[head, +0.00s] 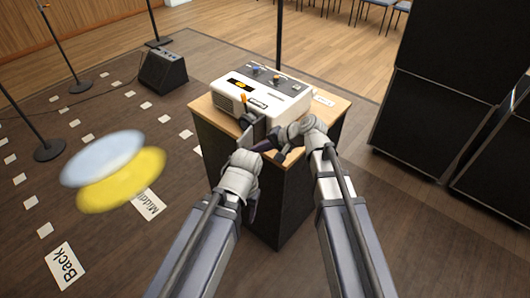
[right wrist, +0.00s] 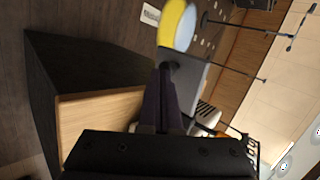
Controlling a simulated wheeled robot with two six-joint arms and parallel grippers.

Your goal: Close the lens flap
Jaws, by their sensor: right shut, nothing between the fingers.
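A white and black projector-like unit (head: 262,90) stands on a wood-topped cabinet. A dark flat panel, which looks like the lens flap (head: 259,128), stands out from its front face; the lens itself is hidden. In the right wrist view the flap shows as a dark grey plate (right wrist: 188,78) standing out from the unit. My right gripper (head: 264,146) is shut and empty, its fingertips (right wrist: 166,72) right at the flap; I cannot tell whether they touch. My left gripper (head: 251,211) hangs lower, in front of the cabinet, away from the flap; its jaws are not clear.
The wooden cabinet top (head: 334,105) has little free room around the unit. Black speaker cabinets (head: 425,115) stand at right. A floor monitor (head: 163,71) and thin stands are at left. Yellow (head: 125,182) and white (head: 103,157) light spots lie at left among floor labels.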

